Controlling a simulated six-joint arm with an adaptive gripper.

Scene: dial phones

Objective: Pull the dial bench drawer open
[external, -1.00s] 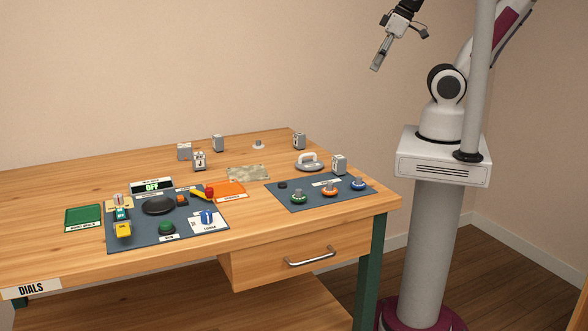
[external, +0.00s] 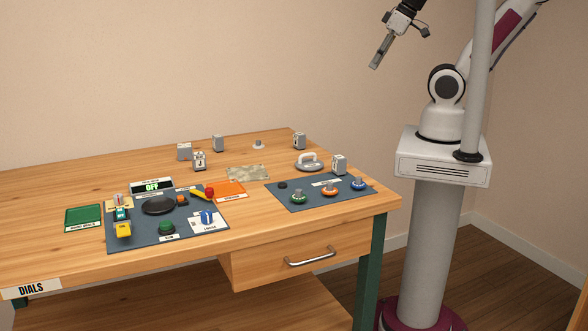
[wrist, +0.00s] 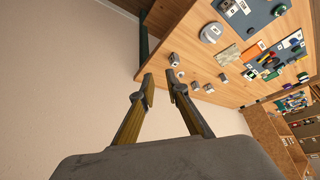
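The dial bench drawer (external: 265,262) is a wooden box under the bench's front right edge, with a curved metal handle (external: 310,257) on its front. Its front face looks closed or nearly so; I cannot tell exactly. My gripper (external: 375,64) is high in the air above and to the right of the bench, well away from the handle. In the wrist view my gripper (wrist: 161,80) has its two fingers apart with nothing between them. The drawer handle cannot be made out in the wrist view.
The bench top (external: 80,195) carries a blue-grey mat (external: 140,240) with a dial and buttons, a second mat (external: 315,204) with coloured knobs, and several grey blocks at the back. A green leg (external: 370,270) stands right of the drawer. The space in front of the drawer looks clear.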

